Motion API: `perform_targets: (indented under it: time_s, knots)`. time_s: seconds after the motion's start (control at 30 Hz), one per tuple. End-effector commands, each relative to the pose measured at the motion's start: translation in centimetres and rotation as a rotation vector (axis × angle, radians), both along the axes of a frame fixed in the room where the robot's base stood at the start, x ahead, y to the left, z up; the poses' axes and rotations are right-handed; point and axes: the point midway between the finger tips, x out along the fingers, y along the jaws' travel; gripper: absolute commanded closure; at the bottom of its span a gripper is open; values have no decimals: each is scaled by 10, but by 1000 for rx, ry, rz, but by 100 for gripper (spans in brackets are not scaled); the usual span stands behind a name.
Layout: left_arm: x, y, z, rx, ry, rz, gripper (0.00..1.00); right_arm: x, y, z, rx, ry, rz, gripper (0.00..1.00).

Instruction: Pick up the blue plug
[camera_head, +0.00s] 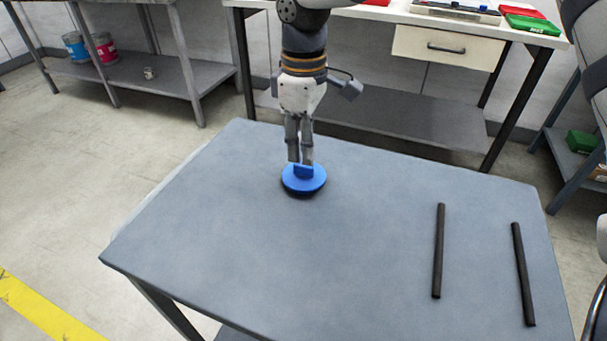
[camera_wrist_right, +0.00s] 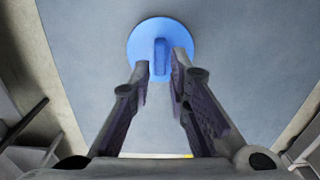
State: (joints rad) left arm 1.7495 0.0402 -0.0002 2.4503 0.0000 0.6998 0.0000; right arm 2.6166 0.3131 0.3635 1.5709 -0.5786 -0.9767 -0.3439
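The blue plug (camera_head: 304,182) is a round disc with an upright grip tab on top. It is at the far part of the grey table (camera_head: 350,240), with a dark edge or shadow under it. In the right wrist view, the plug (camera_wrist_right: 137,45) is straight ahead of the fingers. My right gripper (camera_head: 300,160) points down just above the plug. In the wrist view its fingertips (camera_wrist_right: 161,66) stand apart, on either side of the tab, with a small gap visible on each side. My left gripper is not in view.
Two black rods (camera_head: 438,250) (camera_head: 523,273) lie on the right of the table. The table's left and middle are clear. Behind stands a white workbench (camera_head: 400,18) with a drawer (camera_head: 447,47). A shelf (camera_head: 150,78) with paint cans is at the back left.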

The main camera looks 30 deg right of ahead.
Motion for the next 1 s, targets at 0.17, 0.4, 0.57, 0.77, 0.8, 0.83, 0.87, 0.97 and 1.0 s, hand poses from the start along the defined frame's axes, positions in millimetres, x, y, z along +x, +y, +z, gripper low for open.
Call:
perform_targets:
  time_s: [0.17, 0.4, 0.57, 0.77, 0.8, 0.83, 0.87, 0.97, 1.0]
  knots:
    - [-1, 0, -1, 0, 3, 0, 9, -2, 1, -34, 0, 3, 1, 83]
    - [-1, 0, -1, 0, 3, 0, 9, -2, 0, -42, -1, -2, 1, 83]
    - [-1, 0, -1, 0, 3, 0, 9, -2, 0, -42, 0, -1, 1, 100]
    - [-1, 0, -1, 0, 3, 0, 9, -1, 0, -41, 0, -1, 1, 100]
    - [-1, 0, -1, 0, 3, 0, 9, -1, 0, -41, 0, -1, 1, 100]
    - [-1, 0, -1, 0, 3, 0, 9, -1, 0, -41, -1, -2, 1, 100]
    - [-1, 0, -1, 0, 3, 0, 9, -1, 0, -41, -1, -2, 1, 100]
    - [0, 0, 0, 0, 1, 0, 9, -1, 1, -35, 0, -4, 1, 100]
    - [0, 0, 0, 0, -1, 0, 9, -1, 1, -30, 0, -6, 0, 100]
